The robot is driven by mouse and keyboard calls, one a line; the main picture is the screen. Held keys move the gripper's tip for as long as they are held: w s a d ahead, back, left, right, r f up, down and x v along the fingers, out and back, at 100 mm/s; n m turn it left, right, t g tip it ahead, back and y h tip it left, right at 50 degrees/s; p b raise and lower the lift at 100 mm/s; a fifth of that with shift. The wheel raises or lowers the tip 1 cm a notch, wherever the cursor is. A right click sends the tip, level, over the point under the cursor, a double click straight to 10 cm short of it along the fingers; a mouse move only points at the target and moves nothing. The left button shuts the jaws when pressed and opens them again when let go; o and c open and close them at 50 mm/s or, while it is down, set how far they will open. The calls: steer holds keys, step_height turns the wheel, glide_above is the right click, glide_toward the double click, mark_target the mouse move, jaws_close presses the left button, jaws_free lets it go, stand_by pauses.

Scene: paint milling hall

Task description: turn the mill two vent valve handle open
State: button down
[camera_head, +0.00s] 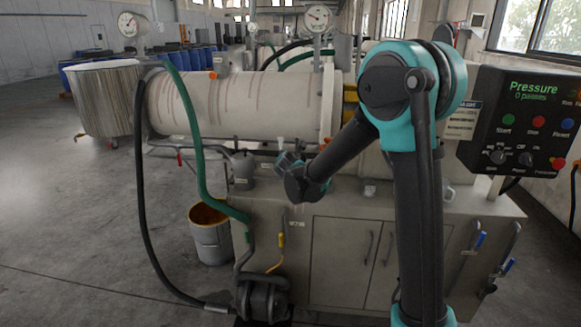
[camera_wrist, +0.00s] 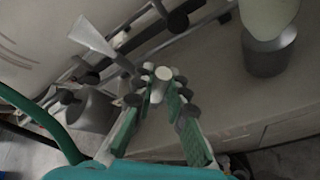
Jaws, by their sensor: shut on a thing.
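My gripper (camera_wrist: 160,88) has its two green-padded fingers drawn together at the tips. A short pale cylindrical piece (camera_wrist: 163,73) shows between the fingertips, and the fingers are shut on it. I cannot tell for certain whether it is the vent valve handle. A light grey flared piece (camera_wrist: 92,36) narrows toward the left fingertip. In the head view my gripper (camera_head: 288,165) is small and dark, in front of the bench below the pale horizontal mill drum (camera_head: 240,105). No label for mill two is readable.
A green hose (camera_head: 190,115) and a black hose (camera_head: 140,200) hang left of the bench. A bucket (camera_head: 210,240) stands on the floor. A pressure panel (camera_head: 525,130) and blue-handled levers (camera_head: 480,240) are at right. A grey cylindrical part (camera_wrist: 268,52) is right of my fingers.

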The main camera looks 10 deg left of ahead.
steer(key=a+n+h, duration=0.1)
steer(key=a+r+n+h, duration=0.1)
steer(key=n, duration=0.1)
steer(key=shift+a+r+n+h, duration=0.2)
steer(key=shift+a+n+h, duration=0.65)
steer(key=shift+n+h, duration=0.5)
steer(key=c, duration=1.5)
jaws_free()
steer(key=v, duration=1.2)
steer(key=shift+w+r, duration=0.1)
steer(key=shift+r, duration=0.05)
